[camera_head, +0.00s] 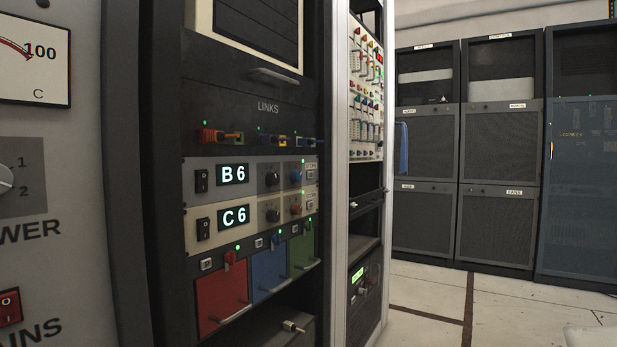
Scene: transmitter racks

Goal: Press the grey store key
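Two grey rack panels sit one above the other under the "LINKS" row. The upper panel (216,190) has a lit display (233,174) reading B6, a black rocker switch, a dark knob and a blue knob (296,176). The lower panel (218,236) has a display (235,216) reading C6, a similar switch and dark knob, and an orange knob (296,209). Small pale keys with tiny lettering are at the right ends; I cannot tell for sure which is the grey store key, or whether any is pressed. Neither of my grippers is in view.
Red (222,297), blue (269,270) and green (302,251) drawers with protruding handles are below the panels. A large grey cabinet (75,150) stands close at the left. Dark cabinets (500,145) stand at the back right.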

